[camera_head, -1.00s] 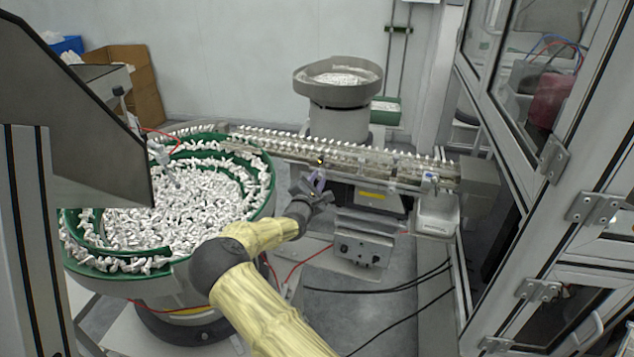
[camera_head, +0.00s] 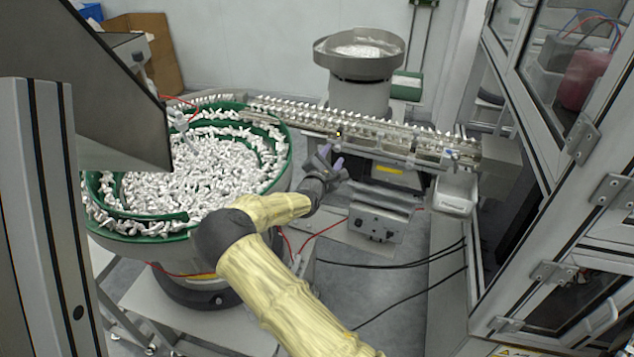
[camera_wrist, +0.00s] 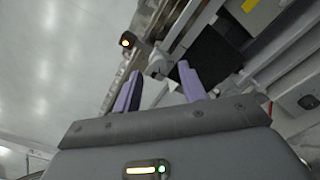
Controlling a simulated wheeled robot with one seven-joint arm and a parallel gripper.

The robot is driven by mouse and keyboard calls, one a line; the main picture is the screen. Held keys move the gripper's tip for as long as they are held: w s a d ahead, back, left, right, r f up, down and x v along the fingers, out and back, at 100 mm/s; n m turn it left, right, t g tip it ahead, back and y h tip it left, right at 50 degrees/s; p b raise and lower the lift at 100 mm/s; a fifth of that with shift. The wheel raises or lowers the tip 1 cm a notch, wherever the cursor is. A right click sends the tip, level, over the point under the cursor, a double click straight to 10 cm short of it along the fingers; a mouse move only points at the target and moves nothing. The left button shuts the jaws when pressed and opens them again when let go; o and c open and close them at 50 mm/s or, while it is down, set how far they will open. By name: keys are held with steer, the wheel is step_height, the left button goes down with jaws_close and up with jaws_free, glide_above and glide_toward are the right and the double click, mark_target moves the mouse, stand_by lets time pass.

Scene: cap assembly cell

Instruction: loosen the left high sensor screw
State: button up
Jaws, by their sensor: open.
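My gripper (camera_head: 332,158) is open and empty, just in front of the near side of the linear feed rail (camera_head: 375,130). In the wrist view its two purple fingers (camera_wrist: 160,88) are spread, with nothing between them touching. A small sensor with a lit orange light (camera_wrist: 127,40) shows above and left of the fingers in the wrist view. In the head view that light is a tiny yellow spot (camera_head: 339,133) on the rail, just above the fingers. A small pale block (camera_wrist: 158,62) lies beyond the fingers. The sensor screw itself is too small to tell apart.
A green-rimmed bowl (camera_head: 165,226) full of white parts stands left of my arm. A grey control box (camera_head: 376,222) sits below the rail. A framed cabinet (camera_head: 560,130) bounds the right side.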

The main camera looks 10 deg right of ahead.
steer(key=b+v, duration=0.2)
steer(key=v, duration=1.3)
steer(key=shift+s+f, duration=0.1)
steer(key=s+d+f+m+g+y+p, duration=0.1)
steer(key=s+d+f+m+g+y, duration=0.2)
steer(key=s+d+f+m+g, duration=0.6)
steer(key=s+r+m+g+y+p, duration=0.1)
steer(key=s+r+m+g+y, duration=0.1)
steer(key=s+r+m, duration=0.4)
steer(key=s+r+m+g+y+p, duration=0.1)
steer(key=s+r+m, duration=0.5)
steer(key=s, duration=0.6)
steer(key=shift+s+g+y, duration=0.25)
steer(key=shift+g+y, duration=0.35)
steer(key=shift+y, duration=0.6)
